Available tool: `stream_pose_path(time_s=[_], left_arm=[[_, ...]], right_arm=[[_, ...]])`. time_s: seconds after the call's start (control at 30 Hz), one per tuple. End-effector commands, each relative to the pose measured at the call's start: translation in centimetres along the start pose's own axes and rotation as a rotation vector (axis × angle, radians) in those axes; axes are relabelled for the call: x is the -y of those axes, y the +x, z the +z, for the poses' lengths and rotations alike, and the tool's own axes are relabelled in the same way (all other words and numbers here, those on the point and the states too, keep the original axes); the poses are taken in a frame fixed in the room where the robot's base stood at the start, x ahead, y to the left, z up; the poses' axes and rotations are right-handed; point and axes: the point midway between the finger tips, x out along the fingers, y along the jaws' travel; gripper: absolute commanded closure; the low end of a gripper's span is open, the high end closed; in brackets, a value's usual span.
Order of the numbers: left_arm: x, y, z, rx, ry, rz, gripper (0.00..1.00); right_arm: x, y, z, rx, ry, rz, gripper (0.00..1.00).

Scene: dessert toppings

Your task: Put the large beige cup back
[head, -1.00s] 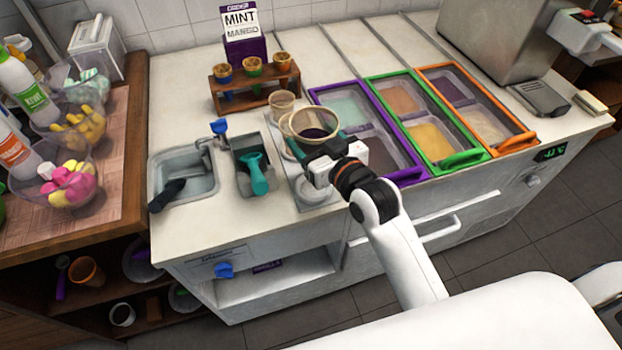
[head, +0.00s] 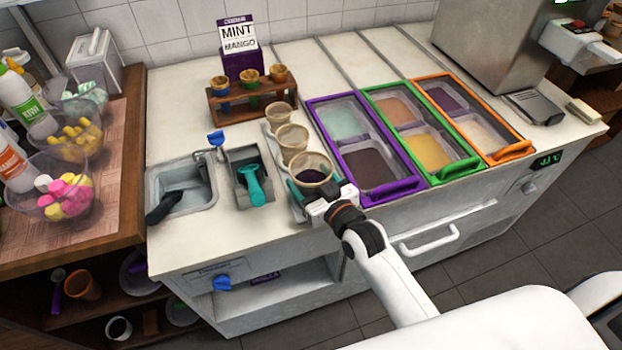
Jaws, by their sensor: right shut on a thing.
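The large beige cup (head: 311,167) has a dark inside and is at the front end of a row of three beige cups, over the front of the narrow cup tray (head: 268,134). My right gripper (head: 324,194) is shut on the cup from the front, with its fingers around the near side. The gripper hides the cup's lower part, so I cannot tell whether its base touches the tray. A medium beige cup (head: 291,139) and a small beige cup (head: 278,113) stand behind it in the tray. My left gripper is not in view.
Purple (head: 335,109), green (head: 399,101) and orange (head: 456,80) framed topping bins lie to the right. A well with a teal scoop (head: 254,184) and a sink (head: 182,178) are to the left. A wooden rack with several cones (head: 252,103) stands behind.

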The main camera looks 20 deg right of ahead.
Motion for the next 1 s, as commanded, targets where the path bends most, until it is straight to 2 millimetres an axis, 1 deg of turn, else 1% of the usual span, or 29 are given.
stream_pose_path(time_s=[0.03, 0.1, 0.17, 0.47, 0.5, 0.53, 0.67, 0.9, 1.0], left_arm=[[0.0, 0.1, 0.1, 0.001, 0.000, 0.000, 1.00], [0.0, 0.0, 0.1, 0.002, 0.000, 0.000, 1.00], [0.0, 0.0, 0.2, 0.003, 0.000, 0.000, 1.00], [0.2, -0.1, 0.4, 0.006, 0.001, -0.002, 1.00], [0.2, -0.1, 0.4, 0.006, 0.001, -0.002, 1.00], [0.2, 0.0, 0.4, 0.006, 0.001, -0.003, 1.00], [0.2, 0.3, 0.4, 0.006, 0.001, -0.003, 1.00], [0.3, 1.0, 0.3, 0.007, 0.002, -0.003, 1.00], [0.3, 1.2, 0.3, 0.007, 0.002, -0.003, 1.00]], right_arm=[[0.0, 0.0, -0.2, -0.001, 0.000, 0.000, 0.27], [0.0, 0.0, -0.1, 0.000, 0.000, 0.000, 0.15], [0.0, 0.0, -0.1, 0.000, 0.000, 0.000, 0.06], [0.0, 0.0, 0.1, 0.000, 0.000, 0.000, 0.06], [0.0, -0.1, 0.3, 0.000, 0.000, 0.000, 0.06], [0.0, -0.4, 0.1, -0.002, 0.000, 0.000, 0.06], [0.0, -2.3, -0.1, -0.003, 0.000, 0.000, 0.06], [0.0, -7.6, -0.2, -0.004, -0.001, 0.000, 0.06], [-0.1, -9.5, 0.0, -0.003, -0.001, 0.001, 0.06]])
